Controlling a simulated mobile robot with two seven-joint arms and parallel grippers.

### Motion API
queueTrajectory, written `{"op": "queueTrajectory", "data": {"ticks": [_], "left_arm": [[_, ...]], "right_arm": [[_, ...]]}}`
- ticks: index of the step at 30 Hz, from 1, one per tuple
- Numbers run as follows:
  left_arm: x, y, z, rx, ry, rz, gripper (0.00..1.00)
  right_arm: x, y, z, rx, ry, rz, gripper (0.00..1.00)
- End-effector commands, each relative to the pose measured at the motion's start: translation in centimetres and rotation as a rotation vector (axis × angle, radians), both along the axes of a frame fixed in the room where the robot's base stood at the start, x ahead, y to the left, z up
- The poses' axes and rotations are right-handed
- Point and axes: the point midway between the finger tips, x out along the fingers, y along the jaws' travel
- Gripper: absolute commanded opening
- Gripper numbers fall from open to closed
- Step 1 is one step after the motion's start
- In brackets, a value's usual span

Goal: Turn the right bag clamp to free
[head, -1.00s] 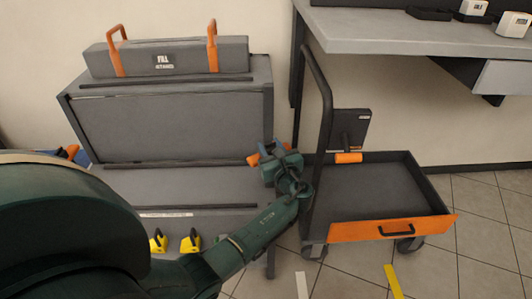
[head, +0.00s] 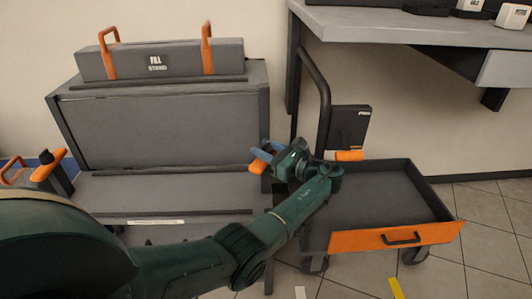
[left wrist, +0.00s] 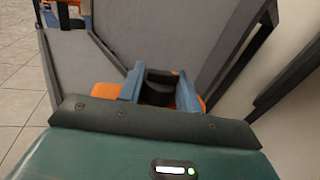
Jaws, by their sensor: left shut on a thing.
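The right bag clamp, an orange handle (head: 257,167) with a black hub, is at the right end of the grey bench in the head view. In the left wrist view the black hub (left wrist: 160,88) sits between the fingers, with orange showing on both sides. My left gripper (head: 263,156) has blue fingers, and they are shut on the clamp; they show in the left wrist view too (left wrist: 158,84). The left clamp, orange with a black knob (head: 46,158), stands at the left end. My right gripper is not in view.
A cart with a grey tray and orange front (head: 350,242) stands right of the bench, close to my left forearm. A grey worktable (head: 400,22) is at the upper right. Tiled floor is open at the lower right.

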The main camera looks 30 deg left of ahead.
Motion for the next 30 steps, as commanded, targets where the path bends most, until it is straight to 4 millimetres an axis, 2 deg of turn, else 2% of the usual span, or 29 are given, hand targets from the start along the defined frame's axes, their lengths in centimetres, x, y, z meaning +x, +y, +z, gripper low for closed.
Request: {"op": "queueTrajectory", "data": {"ticks": [12,13,20,30], "left_arm": [[-0.08,0.32,0.11,0.001,-0.006,0.014,0.0],[-0.08,0.32,0.11,0.001,-0.006,0.014,0.35],[-0.05,0.18,0.06,0.001,-0.003,0.01,0.54],[-0.03,0.07,0.0,0.001,0.0,0.008,0.54]], "right_arm": [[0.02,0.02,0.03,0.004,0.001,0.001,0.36],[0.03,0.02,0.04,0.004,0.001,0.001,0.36],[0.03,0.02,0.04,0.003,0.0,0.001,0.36],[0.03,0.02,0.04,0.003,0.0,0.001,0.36]]}}
